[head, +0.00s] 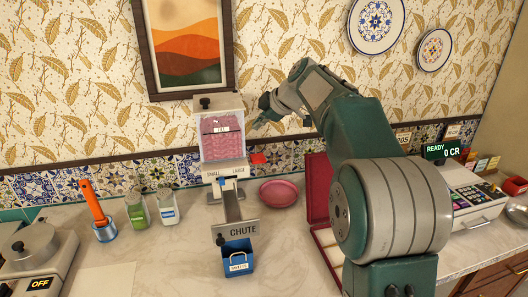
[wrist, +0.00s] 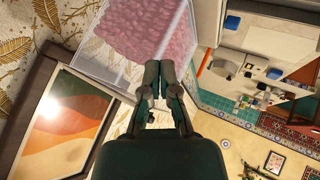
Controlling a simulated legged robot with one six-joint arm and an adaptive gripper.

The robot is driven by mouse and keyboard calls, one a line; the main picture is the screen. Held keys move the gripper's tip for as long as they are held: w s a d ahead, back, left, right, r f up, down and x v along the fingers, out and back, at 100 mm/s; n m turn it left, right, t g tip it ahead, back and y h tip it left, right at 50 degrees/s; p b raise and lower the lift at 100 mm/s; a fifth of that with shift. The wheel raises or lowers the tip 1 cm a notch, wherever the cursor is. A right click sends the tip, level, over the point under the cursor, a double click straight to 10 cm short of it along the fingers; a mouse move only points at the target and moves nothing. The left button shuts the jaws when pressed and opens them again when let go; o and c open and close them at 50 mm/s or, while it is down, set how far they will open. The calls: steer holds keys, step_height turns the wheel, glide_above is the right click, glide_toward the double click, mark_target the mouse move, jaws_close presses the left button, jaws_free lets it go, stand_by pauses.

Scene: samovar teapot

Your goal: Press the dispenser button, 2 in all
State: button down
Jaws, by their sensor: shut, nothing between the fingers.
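The dispenser (head: 222,135) stands against the back wall, a clear box of pink contents with a dark knob on its lid. A red block (head: 258,159) sits at its lower right and may be the button; I cannot tell for certain. Below are a plate marked SMALL and LARGE and a chute (head: 236,229). My gripper (head: 254,124) is beside the upper right of the box, above the red block and apart from it. In the wrist view my gripper (wrist: 160,66) is shut and empty, with the pink-filled box (wrist: 150,32) beyond its fingertips. The red block is not clear there.
A blue bin (head: 238,258) is under the chute. A pink plate (head: 279,193) lies right of the dispenser. Two jars (head: 167,206) and an orange-handled tool (head: 92,203) stand left. A framed picture (head: 183,45) hangs behind. A register (head: 470,195) reads READY, 0 CR.

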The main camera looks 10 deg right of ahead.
mark_target(259, 157)
steer(key=w, duration=0.1)
steer(key=w+n, duration=0.1)
steer(key=w, duration=0.1)
steer(key=shift+d+f, duration=0.1)
steer(key=shift+d, duration=0.2)
steer(key=shift+f, duration=4.45)
steer(key=shift+s+d+f, duration=0.1)
steer(key=shift+f, duration=0.2)
steer(key=shift+f, duration=1.35)
steer(key=shift+r, duration=1.75)
